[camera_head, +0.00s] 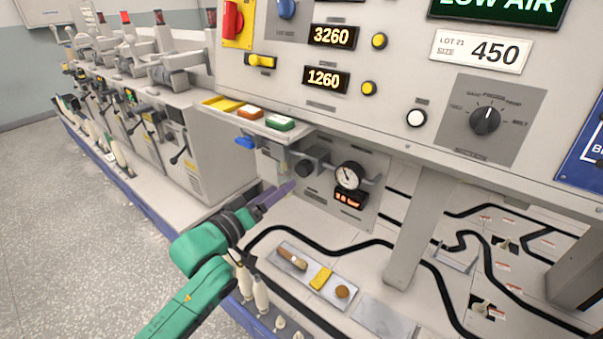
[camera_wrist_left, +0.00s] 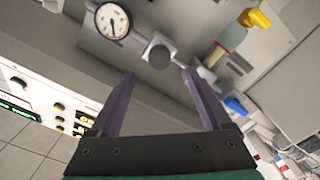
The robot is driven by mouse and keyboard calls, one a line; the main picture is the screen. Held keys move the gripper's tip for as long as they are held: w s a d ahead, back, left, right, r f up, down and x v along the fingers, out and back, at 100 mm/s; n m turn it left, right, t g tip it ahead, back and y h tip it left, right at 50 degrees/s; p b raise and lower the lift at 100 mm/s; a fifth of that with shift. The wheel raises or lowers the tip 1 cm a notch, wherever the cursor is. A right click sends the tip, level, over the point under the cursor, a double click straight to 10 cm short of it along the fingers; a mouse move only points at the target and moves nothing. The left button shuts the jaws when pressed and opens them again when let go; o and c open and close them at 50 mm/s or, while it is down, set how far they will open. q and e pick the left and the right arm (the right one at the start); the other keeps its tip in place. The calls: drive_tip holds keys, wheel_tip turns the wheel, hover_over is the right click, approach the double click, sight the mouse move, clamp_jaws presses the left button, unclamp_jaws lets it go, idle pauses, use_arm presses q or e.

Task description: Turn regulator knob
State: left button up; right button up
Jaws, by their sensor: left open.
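The regulator knob (camera_head: 304,168) is a dark round knob on a grey panel under the console. A pipe runs beside it, with a white-faced pressure gauge (camera_head: 349,176) to its right. A small orange-lit display (camera_head: 351,199) sits below the gauge. In the left wrist view the knob (camera_wrist_left: 158,52) lies just beyond the fingertips, roughly centred between them, and the gauge (camera_wrist_left: 112,21) is at upper left. My left gripper (camera_head: 280,192) is open and empty, pointing at the knob from the lower left. The fingers (camera_wrist_left: 158,76) look apart from the knob. My right gripper is not in view.
A grey support post (camera_head: 412,235) stands to the right. A metal tray (camera_head: 275,252) with small items lies below.

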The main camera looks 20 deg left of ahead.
sight(302, 172)
use_arm(q)
drive_tip(key=x, duration=0.9)
drive_tip(key=shift+p, duration=0.3)
clamp_jaws()
